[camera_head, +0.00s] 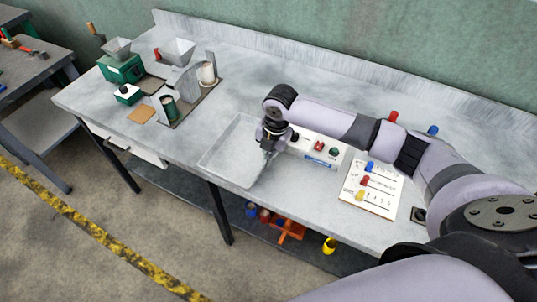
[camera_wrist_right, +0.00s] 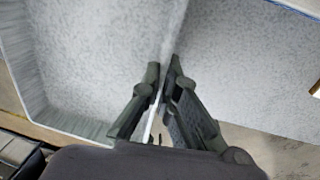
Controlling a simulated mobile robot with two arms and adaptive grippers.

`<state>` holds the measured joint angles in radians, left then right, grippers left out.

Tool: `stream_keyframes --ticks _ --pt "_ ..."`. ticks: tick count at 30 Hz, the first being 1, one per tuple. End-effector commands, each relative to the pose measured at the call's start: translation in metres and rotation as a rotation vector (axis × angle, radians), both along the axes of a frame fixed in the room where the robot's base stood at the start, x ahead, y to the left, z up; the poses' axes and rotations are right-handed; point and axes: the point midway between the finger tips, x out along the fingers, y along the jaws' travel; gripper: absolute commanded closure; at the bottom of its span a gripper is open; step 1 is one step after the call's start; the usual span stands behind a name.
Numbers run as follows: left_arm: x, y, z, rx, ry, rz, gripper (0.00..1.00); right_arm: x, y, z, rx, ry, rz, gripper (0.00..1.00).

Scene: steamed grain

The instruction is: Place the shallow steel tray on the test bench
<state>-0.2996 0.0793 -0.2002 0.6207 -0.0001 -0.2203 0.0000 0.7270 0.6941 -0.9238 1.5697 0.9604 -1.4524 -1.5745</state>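The shallow steel tray (camera_head: 222,172) is a pale grey, empty, open tray at the front edge of the test bench (camera_head: 330,205). I cannot tell whether it rests fully on the top or is slightly raised. My right gripper (camera_head: 268,152) is at the tray's right side, pointing down. In the right wrist view, its two fingers (camera_wrist_right: 164,72) stand close on either side of the tray's thin wall (camera_wrist_right: 153,115), shut on it. The tray's inside (camera_wrist_right: 90,60) fills the left of that view. My left gripper is not in view.
Left of the tray stand a green device (camera_head: 122,68), a steel hopper (camera_head: 178,50) and a rack with cylinders (camera_head: 190,100). Right of it are a switch panel (camera_head: 320,150) and a white board with coloured pegs (camera_head: 372,190). An orange item (camera_head: 290,230) lies on the lower shelf.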

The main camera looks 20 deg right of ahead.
Motion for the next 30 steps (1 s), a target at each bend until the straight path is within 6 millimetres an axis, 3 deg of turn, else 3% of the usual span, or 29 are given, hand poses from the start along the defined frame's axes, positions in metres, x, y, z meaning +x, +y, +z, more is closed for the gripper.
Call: stream_keyframes --ticks 9,20,30 --pt "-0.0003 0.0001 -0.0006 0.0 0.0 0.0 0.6 0.0014 0.0009 -0.0047 0.003 -0.005 0.001 1.0" --pt "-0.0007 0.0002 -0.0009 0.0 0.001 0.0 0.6 0.0002 0.0003 -0.0062 0.001 -0.001 0.0 0.75" --pt "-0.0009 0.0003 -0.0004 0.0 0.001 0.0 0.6 0.0004 0.0002 -0.0036 0.0 -0.001 0.0 0.75"
